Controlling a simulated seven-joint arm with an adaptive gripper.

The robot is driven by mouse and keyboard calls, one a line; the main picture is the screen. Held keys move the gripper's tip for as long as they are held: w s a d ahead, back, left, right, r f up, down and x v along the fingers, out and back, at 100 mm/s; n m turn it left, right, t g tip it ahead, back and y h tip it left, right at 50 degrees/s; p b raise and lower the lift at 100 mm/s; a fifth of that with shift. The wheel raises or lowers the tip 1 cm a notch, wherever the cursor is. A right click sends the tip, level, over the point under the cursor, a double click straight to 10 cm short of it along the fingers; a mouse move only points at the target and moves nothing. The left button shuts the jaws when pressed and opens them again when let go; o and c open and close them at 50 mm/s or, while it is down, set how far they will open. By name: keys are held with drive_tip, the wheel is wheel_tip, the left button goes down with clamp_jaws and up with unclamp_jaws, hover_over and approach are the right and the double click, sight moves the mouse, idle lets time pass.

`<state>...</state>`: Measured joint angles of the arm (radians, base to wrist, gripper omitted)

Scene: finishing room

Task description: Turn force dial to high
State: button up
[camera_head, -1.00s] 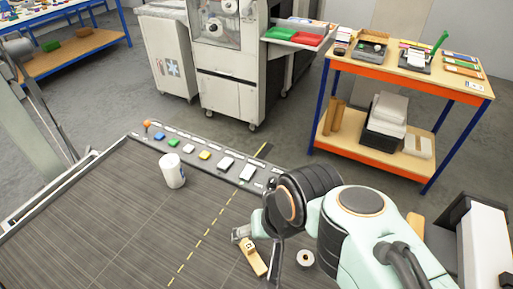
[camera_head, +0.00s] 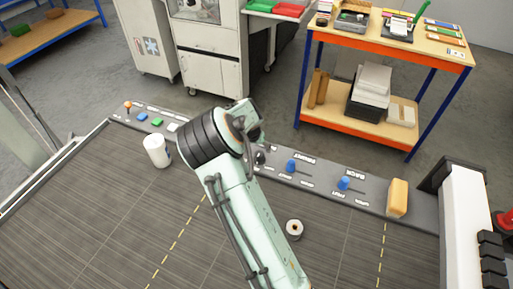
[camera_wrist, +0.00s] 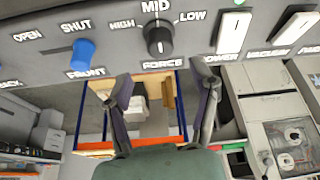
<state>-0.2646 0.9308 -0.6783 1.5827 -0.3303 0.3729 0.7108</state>
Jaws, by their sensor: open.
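The force dial is a round black knob (camera_wrist: 159,38) on the grey control panel in the wrist view. HIGH is printed left of it, MID above, LOW right and FORCE below. It has a pale line, but I cannot tell surely which label it points at. In the head view the dark knob (camera_head: 260,158) shows beside my arm. My gripper (camera_wrist: 163,88) is open and empty, its two fingers spread below the dial in the wrist view, apart from it. In the head view my gripper (camera_head: 252,130) is over the panel, its fingertips unclear.
A blue knob (camera_wrist: 83,52) for FRONT sits left of the dial, and white rocker switches (camera_wrist: 233,33) sit right. A white cup (camera_head: 157,151) and a small roll (camera_head: 294,229) stand on the dark surface.

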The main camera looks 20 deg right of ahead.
sight(259, 153)
drive_tip(key=x, duration=0.6)
drive_tip(key=shift+f, duration=0.1)
clamp_jaws()
